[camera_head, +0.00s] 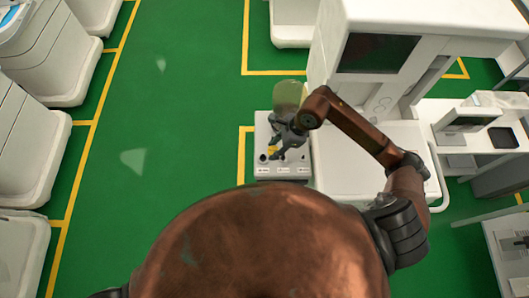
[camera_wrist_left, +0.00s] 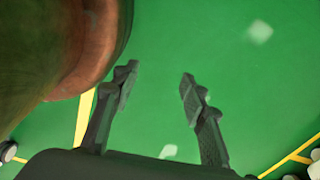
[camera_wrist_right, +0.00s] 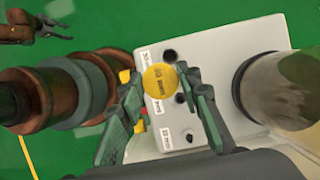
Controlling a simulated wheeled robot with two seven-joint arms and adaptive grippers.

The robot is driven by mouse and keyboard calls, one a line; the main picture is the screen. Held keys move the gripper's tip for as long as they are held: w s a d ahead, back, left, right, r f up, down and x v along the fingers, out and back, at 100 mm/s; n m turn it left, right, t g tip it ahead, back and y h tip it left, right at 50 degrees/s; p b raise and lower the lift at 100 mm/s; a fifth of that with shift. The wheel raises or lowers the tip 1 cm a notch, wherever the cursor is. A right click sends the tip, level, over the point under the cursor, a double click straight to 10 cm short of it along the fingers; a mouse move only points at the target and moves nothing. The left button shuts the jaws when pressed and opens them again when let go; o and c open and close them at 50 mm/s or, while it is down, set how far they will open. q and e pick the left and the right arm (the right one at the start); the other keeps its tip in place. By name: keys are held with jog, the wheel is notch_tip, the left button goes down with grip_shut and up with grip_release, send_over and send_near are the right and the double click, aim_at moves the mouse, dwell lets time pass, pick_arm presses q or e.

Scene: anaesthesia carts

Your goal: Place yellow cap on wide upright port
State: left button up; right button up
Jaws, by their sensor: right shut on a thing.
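The yellow cap (camera_wrist_right: 160,80) is round with dark print on its face. My right gripper (camera_wrist_right: 158,84) is shut on it, with a finger on either side. The cap also shows in the head view (camera_head: 272,150), over the white panel of the cart. Ports in the white panel (camera_wrist_right: 240,50) show beside the cap: a dark round one (camera_wrist_right: 169,55) just above it and another dark one (camera_wrist_right: 189,137) below. The cap and fingers hide part of the panel, and I cannot tell which port is the wide one. My left gripper (camera_wrist_left: 160,72) is open and empty above green floor.
A clear cylinder (camera_wrist_right: 285,90) stands on the panel close to the right gripper; it shows in the head view (camera_head: 289,95) too. The white cart's screen housing (camera_head: 378,53) rises behind my right arm. White carts (camera_head: 30,150) line the left; green floor between is free.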

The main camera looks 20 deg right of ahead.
send_over(262, 156)
jog(key=d, duration=0.1)
jog(key=f, duration=0.5)
jog(key=shift+s+d, duration=0.1)
jog(key=shift+s, duration=0.25)
jog(key=shift+w+f+p, duration=0.15)
jog(key=shift+f+p, duration=0.3)
jog(key=shift+f, duration=1.25)
jog(key=o, duration=0.9)
jog(key=b+v, duration=0.1)
jog(key=v, duration=1.1)
